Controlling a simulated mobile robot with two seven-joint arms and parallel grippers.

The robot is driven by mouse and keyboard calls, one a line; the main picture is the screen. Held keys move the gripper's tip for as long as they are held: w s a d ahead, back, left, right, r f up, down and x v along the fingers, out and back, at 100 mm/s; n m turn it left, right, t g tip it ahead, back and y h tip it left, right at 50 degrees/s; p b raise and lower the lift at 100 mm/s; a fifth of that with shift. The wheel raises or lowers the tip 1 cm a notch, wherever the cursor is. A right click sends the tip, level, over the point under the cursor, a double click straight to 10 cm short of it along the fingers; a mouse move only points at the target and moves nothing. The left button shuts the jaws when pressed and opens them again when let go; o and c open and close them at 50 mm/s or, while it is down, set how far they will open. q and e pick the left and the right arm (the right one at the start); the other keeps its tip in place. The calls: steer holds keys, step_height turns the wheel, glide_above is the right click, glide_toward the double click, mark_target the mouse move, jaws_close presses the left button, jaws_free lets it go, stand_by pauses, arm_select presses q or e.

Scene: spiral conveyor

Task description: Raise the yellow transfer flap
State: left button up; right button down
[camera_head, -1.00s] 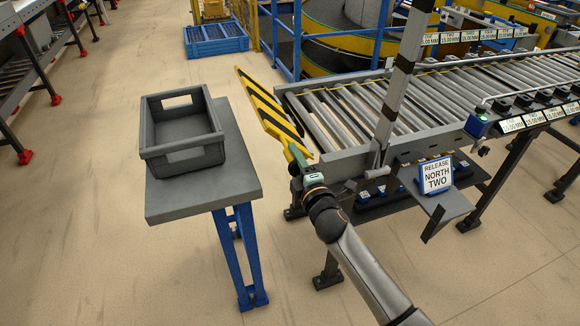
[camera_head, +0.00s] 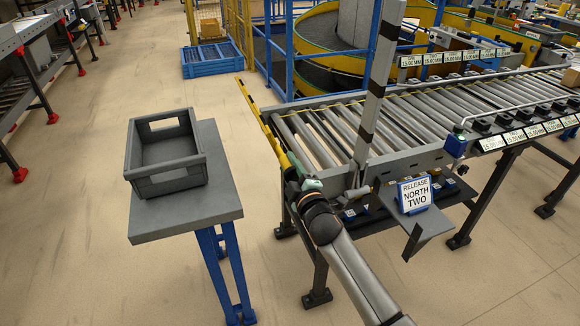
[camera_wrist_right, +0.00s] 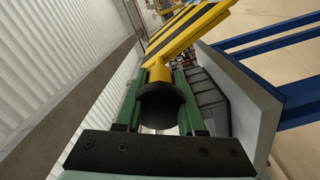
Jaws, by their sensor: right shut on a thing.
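The yellow transfer flap (camera_head: 262,121) with black stripes stands at the left end of the roller conveyor (camera_head: 330,125). In the head view it shows nearly edge-on as a thin slanted strip. My right gripper (camera_head: 292,174) is at the flap's near end. In the right wrist view its green fingers (camera_wrist_right: 160,100) are shut around a dark round knob (camera_wrist_right: 158,106) joined to the yellow flap, and the striped face (camera_wrist_right: 190,30) runs away beyond it. My left gripper is not in view.
A grey table (camera_head: 190,218) with blue legs stands left of the flap, with a dark open crate (camera_head: 165,182) on it. A striped post (camera_head: 378,90) and a "RELEASE NORTH TWO" sign (camera_head: 415,194) are right of my arm. A gap lies between table and conveyor.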

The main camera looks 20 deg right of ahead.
steer(key=shift+r, duration=0.15)
steer(key=c, duration=0.5)
jaws_free()
steer(key=shift+s+f, duration=0.2)
steer(key=shift+s, duration=0.3)
steer(key=s, duration=1.1)
steer(key=shift+s+d, duration=0.25)
steer(key=shift+s, duration=0.05)
steer(key=shift+r, duration=0.1)
